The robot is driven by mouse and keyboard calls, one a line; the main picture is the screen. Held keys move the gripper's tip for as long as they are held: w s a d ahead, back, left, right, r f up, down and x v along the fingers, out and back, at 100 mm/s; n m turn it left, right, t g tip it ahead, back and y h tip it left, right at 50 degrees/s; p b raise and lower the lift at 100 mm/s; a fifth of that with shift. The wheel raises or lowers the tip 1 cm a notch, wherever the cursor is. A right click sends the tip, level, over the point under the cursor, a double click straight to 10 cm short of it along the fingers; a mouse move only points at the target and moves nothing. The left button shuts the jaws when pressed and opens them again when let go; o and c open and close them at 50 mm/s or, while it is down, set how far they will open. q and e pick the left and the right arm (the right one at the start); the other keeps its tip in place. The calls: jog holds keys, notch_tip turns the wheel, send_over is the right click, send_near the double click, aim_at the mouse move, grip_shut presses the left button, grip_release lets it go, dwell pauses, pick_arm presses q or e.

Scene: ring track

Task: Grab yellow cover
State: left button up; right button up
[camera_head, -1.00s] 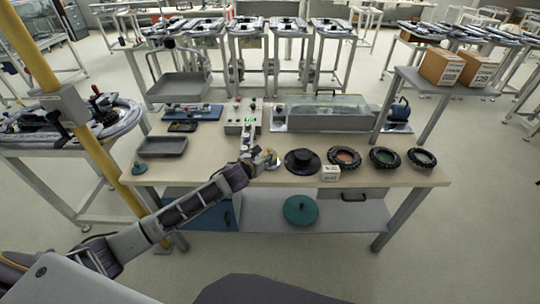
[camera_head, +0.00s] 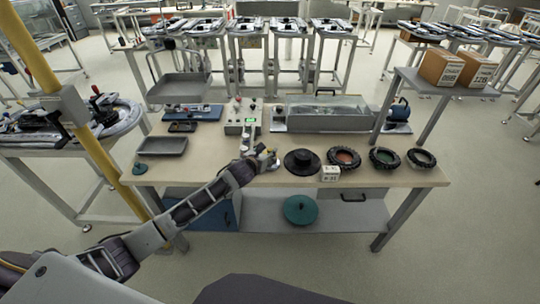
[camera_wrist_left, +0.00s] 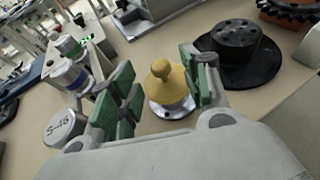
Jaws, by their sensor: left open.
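The yellow cover (camera_wrist_left: 168,84) is a rounded cone with a knob on top. It sits on a round metal base (camera_wrist_left: 171,109) on the table. In the wrist view my left gripper (camera_wrist_left: 160,92) is open, with green-padded fingers on either side of the cover. The cover stands between and slightly beyond the fingers, and I cannot tell if either touches it. In the head view my left gripper (camera_head: 262,156) is at the table's front middle and mostly hides the cover. My right gripper is not in view.
A black flanged disc (camera_head: 301,162) stands just right of the gripper, with several ring-shaped parts (camera_head: 344,158) beyond it. A small white box (camera_head: 330,173) lies at the front edge. A metal cylinder marked S-16 (camera_wrist_left: 63,127) is left of the fingers. A control box (camera_head: 240,118) stands behind.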

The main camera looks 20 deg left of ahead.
pick_arm(q)
jog(key=shift+x, duration=1.1)
grip_shut()
